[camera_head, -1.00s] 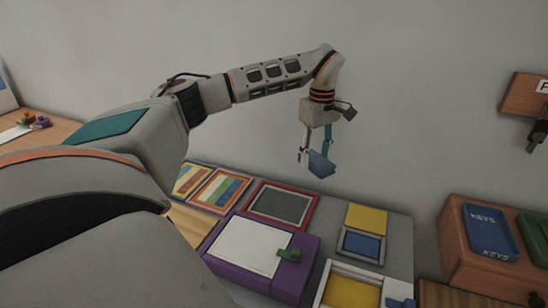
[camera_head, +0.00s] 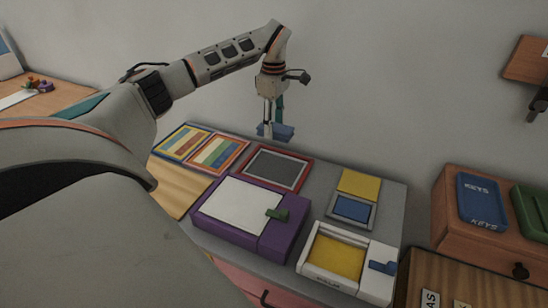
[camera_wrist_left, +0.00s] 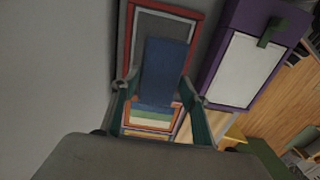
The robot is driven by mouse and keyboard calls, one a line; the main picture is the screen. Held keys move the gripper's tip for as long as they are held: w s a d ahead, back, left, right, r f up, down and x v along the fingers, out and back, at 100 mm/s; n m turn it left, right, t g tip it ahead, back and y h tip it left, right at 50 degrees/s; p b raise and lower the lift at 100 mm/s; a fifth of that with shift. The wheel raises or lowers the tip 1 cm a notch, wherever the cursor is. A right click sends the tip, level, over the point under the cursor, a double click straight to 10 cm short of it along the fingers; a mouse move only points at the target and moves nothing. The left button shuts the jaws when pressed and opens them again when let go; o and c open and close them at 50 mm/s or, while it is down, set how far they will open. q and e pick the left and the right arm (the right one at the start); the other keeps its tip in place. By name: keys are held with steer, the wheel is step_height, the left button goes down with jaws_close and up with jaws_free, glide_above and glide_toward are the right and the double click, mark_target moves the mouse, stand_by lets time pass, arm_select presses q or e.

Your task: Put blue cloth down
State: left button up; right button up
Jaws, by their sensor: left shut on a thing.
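The blue cloth (camera_head: 284,131) is a small folded block held between the fingers of my left gripper (camera_head: 271,128). It hangs in the air behind the red-rimmed grey tray (camera_head: 276,169), close to the wall. In the left wrist view the cloth (camera_wrist_left: 164,68) lies between the two teal-sided fingers and covers part of the red-rimmed tray (camera_wrist_left: 196,14). My left gripper is shut on the cloth. A yellow cloth (camera_head: 358,185) lies flat beside a grey-framed tray with a blue inside (camera_head: 352,209). My right gripper is not in view.
A purple box with a white lid panel and green latch (camera_head: 240,206) stands in front of the red-rimmed tray. Two striped frames (camera_head: 216,153) lie left. A white box with a yellow inside (camera_head: 338,255) stands front right. A blue KEYS tray (camera_head: 482,201) rests on a wooden cabinet.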

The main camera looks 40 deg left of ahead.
arm_select(q)
step_height(320, 180, down, 9)
steer(key=shift+f+b, duration=0.15)
steer(key=shift+b, duration=0.45)
steer(key=shift+f, duration=0.7)
step_height(320, 180, down, 3)
steer(key=shift+f+b, duration=0.1)
steer(key=shift+b, duration=0.2)
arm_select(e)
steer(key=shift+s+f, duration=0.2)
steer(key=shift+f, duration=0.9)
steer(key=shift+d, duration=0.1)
arm_select(q)
steer(key=o, duration=1)
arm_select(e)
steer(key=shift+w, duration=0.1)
